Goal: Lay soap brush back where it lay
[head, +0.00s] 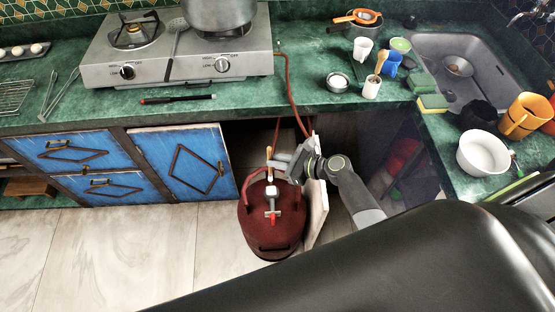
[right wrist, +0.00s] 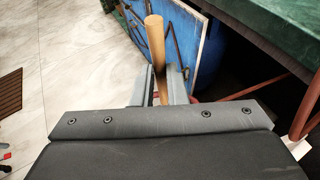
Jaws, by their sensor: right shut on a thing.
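My right gripper (head: 279,164) is shut on a light wooden handle, which I take to be the soap brush (head: 269,153). In the head view it is in front of the open cupboard, below the counter edge, above the dark red gas cylinder (head: 262,236). In the right wrist view the handle (right wrist: 155,40) stands up between the two fingers (right wrist: 160,90), tilted slightly. The brush's lower end is hidden by the gripper in that view, and I cannot tell its head from the cylinder's valve in the head view. My left gripper is not in view.
The green counter (head: 300,95) holds a hotplate (head: 178,62), a white cup (head: 371,88), a blue mug (head: 390,65), sponges (head: 433,102), a white bowl (head: 483,153) and an orange mug (head: 525,115). A sink (head: 470,55) is at the right. A red hose (head: 288,95) hangs over the edge.

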